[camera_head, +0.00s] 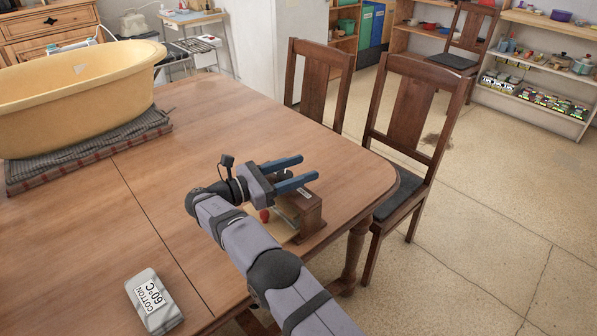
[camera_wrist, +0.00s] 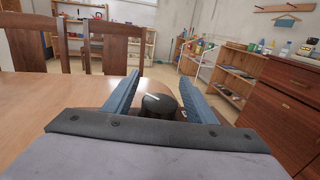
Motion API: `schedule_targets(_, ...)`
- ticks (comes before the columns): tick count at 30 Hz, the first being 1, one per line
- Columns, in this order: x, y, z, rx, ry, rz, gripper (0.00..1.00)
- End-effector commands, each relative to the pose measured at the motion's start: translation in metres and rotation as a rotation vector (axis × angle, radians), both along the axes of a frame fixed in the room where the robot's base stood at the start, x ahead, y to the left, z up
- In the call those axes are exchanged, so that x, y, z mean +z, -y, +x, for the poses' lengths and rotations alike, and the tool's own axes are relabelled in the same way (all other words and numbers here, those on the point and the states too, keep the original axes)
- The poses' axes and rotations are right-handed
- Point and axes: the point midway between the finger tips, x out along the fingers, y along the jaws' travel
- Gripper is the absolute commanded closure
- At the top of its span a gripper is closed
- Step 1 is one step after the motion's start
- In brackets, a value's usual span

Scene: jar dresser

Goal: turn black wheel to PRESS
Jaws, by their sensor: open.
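The black wheel (camera_wrist: 158,104) shows in the wrist view between the two blue fingers, a dark round knob with a white pointer mark. The fingers of my gripper (camera_wrist: 160,92) are spread apart, and I cannot tell whether they touch the wheel. In the head view my gripper (camera_head: 298,174) is above a small wooden box (camera_head: 308,217) near the table's right edge. The wheel is hidden there by the gripper. A red knob (camera_head: 264,215) shows low beside the box. No PRESS label is readable.
A yellow tub (camera_head: 75,90) stands on folded cloths (camera_head: 90,148) at the left of the wooden table (camera_head: 190,125). A grey packet marked COTTON 60°C (camera_head: 154,300) lies near the front. The table's middle is clear.

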Motion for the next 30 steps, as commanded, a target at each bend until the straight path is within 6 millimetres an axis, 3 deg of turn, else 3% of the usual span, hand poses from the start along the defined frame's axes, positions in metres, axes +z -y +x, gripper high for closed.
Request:
schedule_targets(16,0.08,0.0,0.0,0.0,0.003,0.001,0.49)
schedule_targets(21,0.091,0.0,0.0,0.0,0.001,0.0,0.49)
schedule_targets(30,0.093,0.0,0.0,0.0,0.001,-0.001,0.49)
